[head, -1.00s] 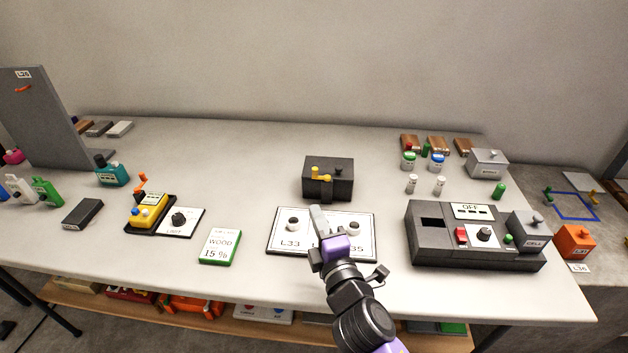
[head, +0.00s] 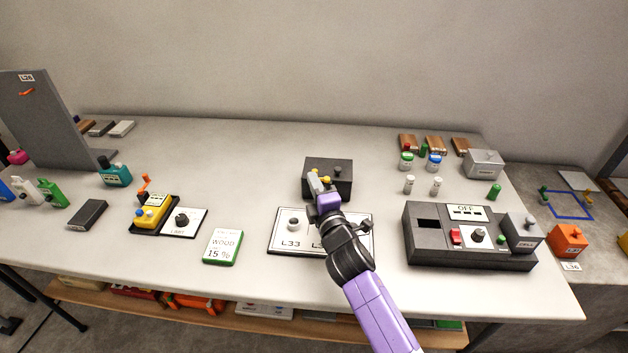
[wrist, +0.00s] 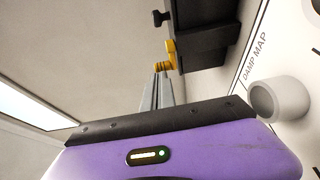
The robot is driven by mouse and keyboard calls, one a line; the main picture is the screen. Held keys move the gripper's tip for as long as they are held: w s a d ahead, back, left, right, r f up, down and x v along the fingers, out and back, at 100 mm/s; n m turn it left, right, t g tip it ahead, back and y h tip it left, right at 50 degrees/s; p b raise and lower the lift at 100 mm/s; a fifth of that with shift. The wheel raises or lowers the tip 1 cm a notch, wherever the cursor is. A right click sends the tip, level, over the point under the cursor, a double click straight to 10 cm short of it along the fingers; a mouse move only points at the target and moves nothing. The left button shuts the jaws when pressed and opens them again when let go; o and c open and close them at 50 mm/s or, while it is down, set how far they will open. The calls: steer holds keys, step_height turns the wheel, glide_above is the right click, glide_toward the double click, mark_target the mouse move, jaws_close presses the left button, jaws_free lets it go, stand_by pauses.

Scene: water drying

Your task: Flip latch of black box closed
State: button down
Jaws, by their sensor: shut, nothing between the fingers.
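The black box (head: 338,172) sits on the table behind the white map board. It has a yellow latch (head: 325,178) on its left front side and a small dark knob on top. My gripper (head: 314,178) is shut and empty, its fingertips at the left front of the box by the latch. In the wrist view the shut fingers (wrist: 158,92) point at the yellow latch (wrist: 168,58) on the box (wrist: 208,35). The fingertips look very close to the latch; I cannot tell whether they touch.
The map board (head: 282,244) with knobs lies under my wrist. A dark console (head: 425,245) stands to the right. The table behind the box is clear.

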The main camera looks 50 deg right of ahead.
steer(key=shift+w+f+b, duration=0.1)
steer(key=shift+f+b, duration=0.05)
steer(key=shift+b, duration=0.7)
steer(key=shift+w+m+g+h+b, duration=0.15)
steer(key=shift+m+g+h+b, duration=0.4)
steer(key=shift+h+b, duration=0.45)
steer(key=shift+w+m+b, duration=0.1)
steer(key=shift+m+b, duration=0.15)
steer(key=shift+b, duration=0.65)
steer(key=shift+w+d+m+g+h+b, duration=0.45)
steer(key=shift+w+m+g+h+b, duration=0.25)
steer(key=shift+m+g+h+b, duration=0.45)
steer(key=shift+w+d+m+g+h+b, duration=0.45)
steer(key=shift+w+m+g+h+b, duration=0.3)
steer(key=shift+g+b, duration=0.65)
steer(key=shift+w+d+m+g+h+b, duration=0.45)
steer(key=shift+w+m+g+h+b, duration=0.15)
steer(key=shift+m+g+h+b, duration=0.55)
steer(key=shift+g, duration=0.25)
